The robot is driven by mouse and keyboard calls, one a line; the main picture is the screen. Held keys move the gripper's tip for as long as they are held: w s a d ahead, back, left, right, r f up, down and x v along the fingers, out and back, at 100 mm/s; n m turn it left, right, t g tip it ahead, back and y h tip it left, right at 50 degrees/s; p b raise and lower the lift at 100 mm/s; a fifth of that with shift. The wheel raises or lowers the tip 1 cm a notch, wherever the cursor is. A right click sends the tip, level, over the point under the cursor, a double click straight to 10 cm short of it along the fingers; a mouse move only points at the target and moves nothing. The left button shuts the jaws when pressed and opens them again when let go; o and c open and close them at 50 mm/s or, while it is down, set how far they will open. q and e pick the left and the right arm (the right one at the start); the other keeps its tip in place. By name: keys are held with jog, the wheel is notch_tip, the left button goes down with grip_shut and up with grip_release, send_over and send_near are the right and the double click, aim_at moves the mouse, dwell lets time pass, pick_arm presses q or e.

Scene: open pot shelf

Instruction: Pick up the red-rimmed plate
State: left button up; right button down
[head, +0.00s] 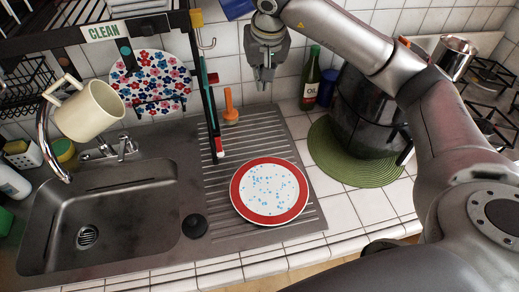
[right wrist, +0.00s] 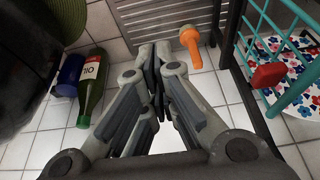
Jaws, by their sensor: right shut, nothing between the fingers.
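The red-rimmed plate (head: 240,199) lies on the ribbed metal drainboard (head: 307,205), right of the sink, in the head view. It has a white middle with small blue specks. My right gripper (head: 264,86) is shut and empty. It hangs above the back of the counter near the tiled wall, up and behind the plate, not touching it. In the right wrist view my right gripper (right wrist: 157,110) shows its fingers together with nothing between them. The plate cannot be seen in that view. My left gripper is in neither view.
An orange-handled tool (head: 230,106) stands behind the drainboard. A green bottle (head: 310,78) and a dark pot (head: 362,112) on a green mat (head: 330,163) are to the right. A rack with a hanging cream mug (head: 90,110) and floral plate (head: 150,75) is left.

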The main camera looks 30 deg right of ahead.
jog(key=s+b+x, duration=0.1)
jog(key=b+x, duration=0.3)
jog(key=x, duration=0.4)
jog(key=s+f+b+x, duration=0.1)
jog(key=b+x, duration=0.3)
jog(key=x, duration=0.4)
jog(key=s+a+b+x, duration=0.1)
jog(key=b+x, duration=0.3)
jog(key=x, duration=0.4)
jog(key=shift+s+a+f, duration=0.15)
jog(key=shift+s+f, duration=0.15)
jog(key=shift+s, duration=0.2)
jog(key=shift+s+a+f, duration=0.1)
jog(key=shift+s, duration=0.2)
jog(key=shift+s+a+p, duration=0.15)
jog(key=shift+s+p, duration=0.15)
jog(key=shift+s, duration=0.5)
jog(key=shift+s+a+p, duration=0.2)
jog(key=shift+s+p, duration=0.1)
jog(key=shift+s, duration=0.5)
jog(key=shift+f, duration=0.1)
